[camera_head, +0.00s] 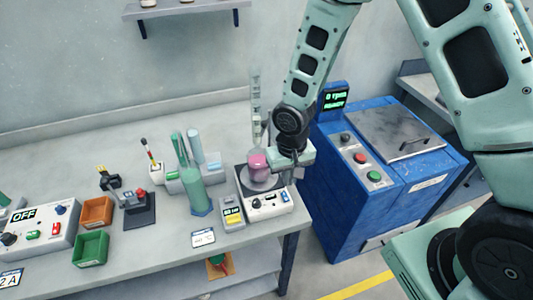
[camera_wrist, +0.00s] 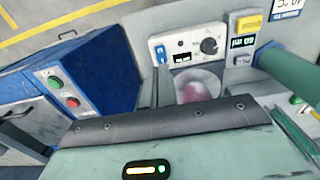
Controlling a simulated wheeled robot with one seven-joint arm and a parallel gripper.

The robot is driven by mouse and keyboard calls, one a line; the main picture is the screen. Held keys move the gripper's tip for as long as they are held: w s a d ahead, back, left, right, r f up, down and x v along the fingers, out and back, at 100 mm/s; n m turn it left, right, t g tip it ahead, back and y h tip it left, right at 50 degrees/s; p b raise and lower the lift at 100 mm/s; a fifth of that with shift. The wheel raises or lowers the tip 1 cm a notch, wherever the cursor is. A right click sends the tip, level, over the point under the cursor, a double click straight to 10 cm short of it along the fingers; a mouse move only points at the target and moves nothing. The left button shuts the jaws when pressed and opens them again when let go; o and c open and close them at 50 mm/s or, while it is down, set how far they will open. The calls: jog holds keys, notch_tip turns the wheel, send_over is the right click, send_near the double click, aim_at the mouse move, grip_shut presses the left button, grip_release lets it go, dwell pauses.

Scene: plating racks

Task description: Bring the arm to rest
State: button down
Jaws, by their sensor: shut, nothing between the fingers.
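My arm reaches down from the top of the head view to the right end of the bench. My gripper (camera_head: 292,160) is shut and empty, just right of a beaker with pink contents (camera_head: 259,164). The beaker stands on the round plate of a white hotplate-like device (camera_head: 264,205). In the wrist view my gripper's housing fills the lower part and hides the fingertips. The pink beaker (camera_wrist: 196,90) shows blurred just beyond its dark edge, with the device's front panel (camera_wrist: 187,46) above. I cannot tell whether gripper and beaker touch.
A blue machine (camera_head: 378,165) with buttons and a lid stands right of the bench (camera_head: 150,255). A green cylinder (camera_head: 194,188), an orange bin (camera_head: 97,211), a green bin (camera_head: 91,248) and a control box (camera_head: 40,228) stand left. A wall shelf (camera_head: 185,8) is above.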

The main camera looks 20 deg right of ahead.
jog(key=s+a+r+n+b, duration=0.3)
jog(key=s+r+n+b, duration=0.1)
jog(key=s, duration=0.6)
jog(key=s+a+r+n+b, duration=0.3)
jog(key=s+r+b, duration=0.3)
jog(key=s, duration=0.4)
jog(key=shift+a+r+n+y+b, duration=0.15)
jog(key=shift+r+n+y+b, duration=0.15)
jog(key=shift+n+b, duration=0.15)
